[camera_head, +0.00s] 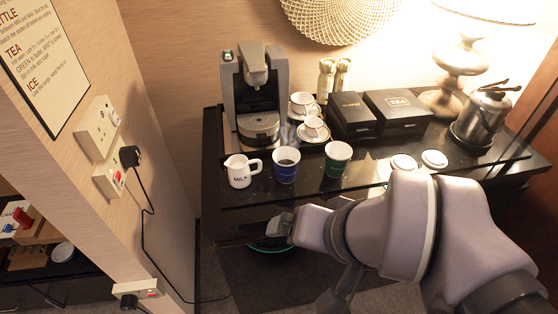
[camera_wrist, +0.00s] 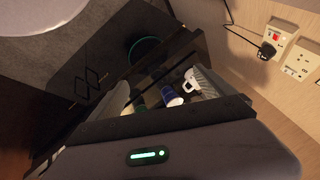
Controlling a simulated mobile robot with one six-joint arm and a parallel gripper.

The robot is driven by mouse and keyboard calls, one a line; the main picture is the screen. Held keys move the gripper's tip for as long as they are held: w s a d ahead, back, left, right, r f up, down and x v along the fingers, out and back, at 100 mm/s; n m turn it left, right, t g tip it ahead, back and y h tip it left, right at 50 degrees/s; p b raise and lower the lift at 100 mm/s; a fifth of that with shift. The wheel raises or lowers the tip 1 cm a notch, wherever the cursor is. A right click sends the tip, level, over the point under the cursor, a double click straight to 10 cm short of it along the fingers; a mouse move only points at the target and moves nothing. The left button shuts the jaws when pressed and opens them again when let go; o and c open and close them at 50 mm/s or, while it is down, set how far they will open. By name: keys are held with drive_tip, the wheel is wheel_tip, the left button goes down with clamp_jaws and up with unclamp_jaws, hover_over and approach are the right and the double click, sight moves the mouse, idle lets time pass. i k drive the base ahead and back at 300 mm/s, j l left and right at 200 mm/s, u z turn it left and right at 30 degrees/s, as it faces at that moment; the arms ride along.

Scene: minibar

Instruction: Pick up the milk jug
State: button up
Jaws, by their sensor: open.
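The milk jug (camera_head: 240,172) is small and white with MILK lettering. It stands upright near the front left edge of the black counter, its handle toward the right. In the wrist view the milk jug (camera_wrist: 191,82) shows small, close to the ribbed right finger. My gripper (camera_head: 252,238) is in front of and below the counter edge, apart from the jug. It is open and empty; its dark fingers are partly hidden by the wrist in the head view. The wrist view shows the gripper (camera_wrist: 162,90) with its jaws spread.
A blue cup (camera_head: 286,165) stands just right of the jug, with a green cup (camera_head: 337,159) beyond it. A coffee machine (camera_head: 257,100) stands behind. The counter (camera_head: 222,203) is bare left of the jug. A wall with sockets (camera_head: 97,128) and a hanging cable is at left.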

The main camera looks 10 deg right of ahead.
sight(239, 173)
drive_tip(key=i+j, duration=0.15)
drive_tip(key=j, duration=0.25)
drive_tip(key=i+j, duration=0.1)
drive_tip(key=j, duration=0.3)
drive_tip(key=i+j, duration=0.15)
drive_tip(key=j, duration=0.25)
drive_tip(key=l+z, duration=0.05)
